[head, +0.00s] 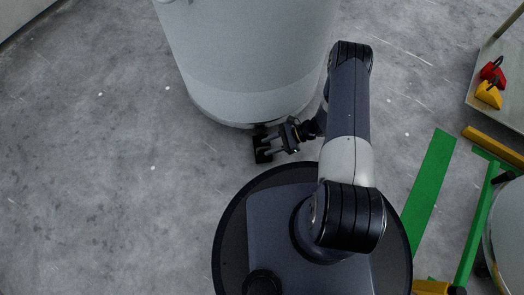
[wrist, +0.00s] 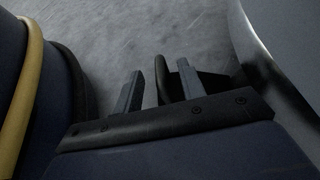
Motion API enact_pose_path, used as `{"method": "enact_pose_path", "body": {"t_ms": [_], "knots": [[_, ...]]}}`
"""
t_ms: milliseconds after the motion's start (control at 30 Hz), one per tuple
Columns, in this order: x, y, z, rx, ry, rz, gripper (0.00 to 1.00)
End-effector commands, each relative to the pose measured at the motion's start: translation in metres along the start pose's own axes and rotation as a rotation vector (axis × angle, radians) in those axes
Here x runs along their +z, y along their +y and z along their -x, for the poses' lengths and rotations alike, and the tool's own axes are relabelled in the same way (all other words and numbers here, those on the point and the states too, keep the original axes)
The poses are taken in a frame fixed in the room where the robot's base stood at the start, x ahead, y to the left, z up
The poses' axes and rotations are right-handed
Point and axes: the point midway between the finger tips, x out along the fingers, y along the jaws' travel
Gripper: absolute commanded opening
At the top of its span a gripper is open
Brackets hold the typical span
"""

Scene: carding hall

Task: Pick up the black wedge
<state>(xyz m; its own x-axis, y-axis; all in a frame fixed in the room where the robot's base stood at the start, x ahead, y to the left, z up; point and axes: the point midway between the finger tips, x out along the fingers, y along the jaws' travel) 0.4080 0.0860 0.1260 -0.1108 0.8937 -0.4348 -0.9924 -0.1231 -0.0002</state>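The black wedge (head: 257,149) lies on the grey floor, close against the foot of a large pale grey cylinder. In the wrist view the black wedge (wrist: 213,85) shows a dark upright part between my fingers and a flat dark part beyond the right finger. My gripper (head: 267,147) is low beside the wedge, reaching in from the right. In the wrist view my gripper (wrist: 159,70) has its two fingers apart, with narrow gaps between them and the upright part. Part of the wedge is hidden behind the fingers.
The pale grey cylinder (head: 250,60) stands directly behind the wedge. At the right are a trolley shelf (head: 474,92) with a red wedge (head: 492,71) and a yellow wedge (head: 489,95), a green floor strip (head: 433,180) and a green frame. The floor at the left is clear.

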Motion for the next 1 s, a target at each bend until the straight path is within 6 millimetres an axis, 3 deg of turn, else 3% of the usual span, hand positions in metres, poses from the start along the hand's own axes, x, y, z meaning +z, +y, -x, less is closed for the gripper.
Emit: {"method": "enact_pose_path", "body": {"t_ms": [33,200,467,900,1000], "knots": [[-0.005,0.001,-0.011,0.003,0.0,-0.001,0.38],[-0.002,0.001,-0.026,0.002,0.001,0.0,0.38],[-0.001,0.0,-0.027,-0.001,0.001,0.0,0.38],[-0.001,0.0,-0.027,0.0,0.0,0.0,0.01],[-0.001,0.0,-0.027,0.0,0.0,0.0,0.0]]}}
